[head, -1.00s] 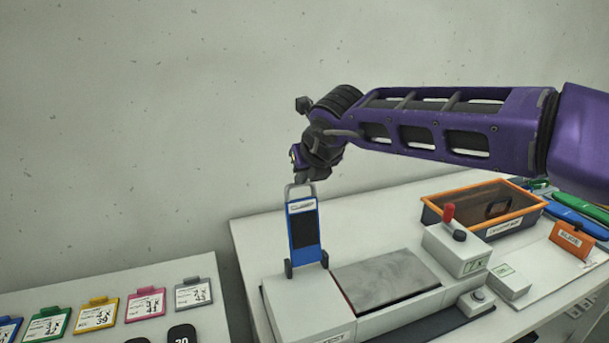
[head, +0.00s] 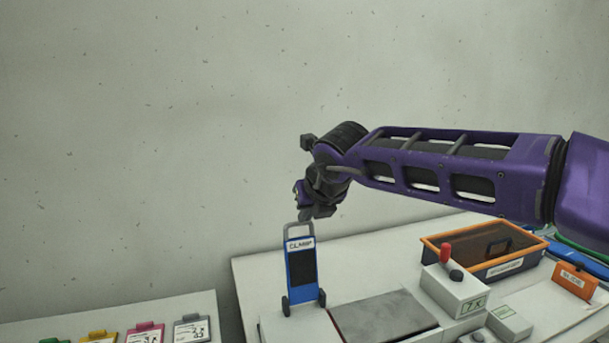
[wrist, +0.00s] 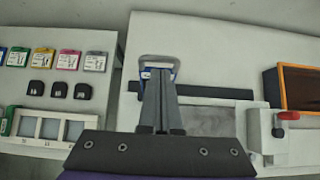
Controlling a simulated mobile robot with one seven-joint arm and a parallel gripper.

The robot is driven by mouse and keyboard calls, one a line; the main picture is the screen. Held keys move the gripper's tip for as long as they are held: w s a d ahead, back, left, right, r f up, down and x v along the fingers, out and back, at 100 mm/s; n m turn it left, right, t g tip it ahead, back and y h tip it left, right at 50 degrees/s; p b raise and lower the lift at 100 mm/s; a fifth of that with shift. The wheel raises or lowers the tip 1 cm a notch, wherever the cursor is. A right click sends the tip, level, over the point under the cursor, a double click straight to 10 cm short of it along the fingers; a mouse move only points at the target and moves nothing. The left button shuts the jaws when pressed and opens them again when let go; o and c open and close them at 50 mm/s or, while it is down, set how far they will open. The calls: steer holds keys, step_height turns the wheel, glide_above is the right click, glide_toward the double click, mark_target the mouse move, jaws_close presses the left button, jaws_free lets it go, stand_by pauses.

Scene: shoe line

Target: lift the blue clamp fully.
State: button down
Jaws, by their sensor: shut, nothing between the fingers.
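The blue clamp (head: 302,271) stands upright at the left end of the white machine in the head view, with a grey loop handle, a dark front panel and a white "CLAMP" label. My gripper (head: 304,215) is at the top of the handle, shut with nothing held. In the wrist view my gripper (wrist: 158,72) has its fingers together, pointing toward the handle (wrist: 158,58). The fingers hide most of the clamp there; only a bit of blue shows beside them. I cannot tell whether the fingertips touch the handle.
The machine has a grey plate (head: 385,318) and a box with a red knob (head: 453,290) right of the clamp. An orange-rimmed bin (head: 480,262) stands farther right. Coloured tags (head: 144,334) lie on a separate left table. A plain wall rises behind.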

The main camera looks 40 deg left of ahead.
steer(key=w+a+r, duration=0.1)
steer(key=a+r, duration=0.2)
steer(key=r, duration=0.4)
steer(key=shift+w+r, duration=0.15)
steer(key=shift+w, duration=0.2)
